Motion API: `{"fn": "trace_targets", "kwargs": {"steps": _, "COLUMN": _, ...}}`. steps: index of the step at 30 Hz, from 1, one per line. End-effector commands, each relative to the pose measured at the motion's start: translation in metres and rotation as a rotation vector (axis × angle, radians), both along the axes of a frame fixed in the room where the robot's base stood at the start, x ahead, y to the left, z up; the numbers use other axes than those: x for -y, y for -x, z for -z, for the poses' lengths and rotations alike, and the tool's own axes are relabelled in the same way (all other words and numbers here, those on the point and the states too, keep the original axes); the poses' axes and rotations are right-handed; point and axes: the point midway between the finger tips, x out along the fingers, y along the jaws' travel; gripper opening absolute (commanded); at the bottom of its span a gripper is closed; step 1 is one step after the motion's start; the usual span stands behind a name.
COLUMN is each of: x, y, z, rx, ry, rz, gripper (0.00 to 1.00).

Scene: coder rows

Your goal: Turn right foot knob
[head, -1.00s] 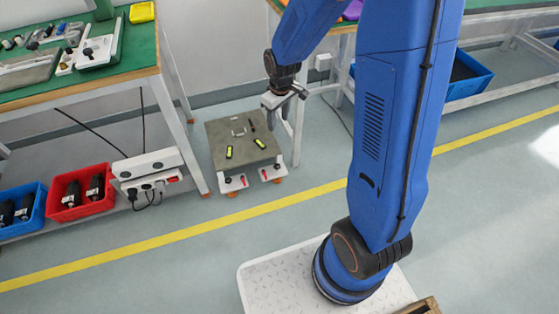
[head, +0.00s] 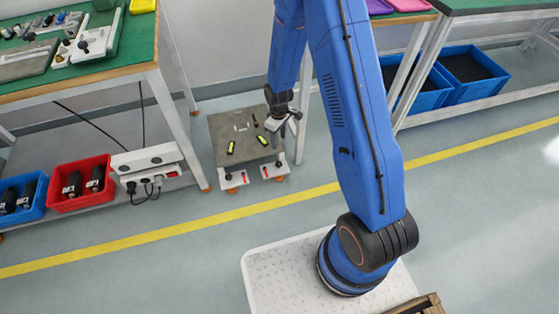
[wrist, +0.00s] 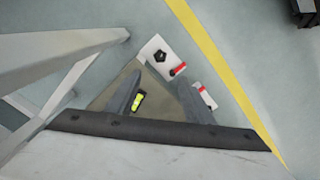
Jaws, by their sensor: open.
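The grey plate (head: 225,135) stands low on the floor with two white feet along its front edge. The right foot (head: 273,171) carries a black knob (head: 281,163) and a red lever (head: 265,173). In the wrist view the black, angular knob (wrist: 161,56) sits on its white foot beyond the fingertips, with nothing touching it. The left foot (head: 234,180) also has a red lever and shows partly behind a finger in the wrist view (wrist: 205,97). My gripper (head: 274,137) is open and empty over the plate's right part; its fingers (wrist: 160,78) show in the wrist view.
Green-yellow vials (head: 231,147) and small parts lie on the plate. A table leg (head: 304,115) stands close right of the plate, another leg (head: 184,130) close left. Red (head: 80,201) and blue bins stand at left. Open floor lies in front, crossed by a yellow line (head: 130,243).

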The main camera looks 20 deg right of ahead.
Motion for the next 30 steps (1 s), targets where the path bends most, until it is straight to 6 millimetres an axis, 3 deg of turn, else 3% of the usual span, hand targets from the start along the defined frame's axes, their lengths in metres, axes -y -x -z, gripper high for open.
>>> {"fn": "trace_targets", "kwargs": {"steps": 30, "x": 0.000, "y": 0.001, "z": 0.139, "rx": -0.003, "ry": 0.000, "rz": 0.001, "gripper": 0.47}}
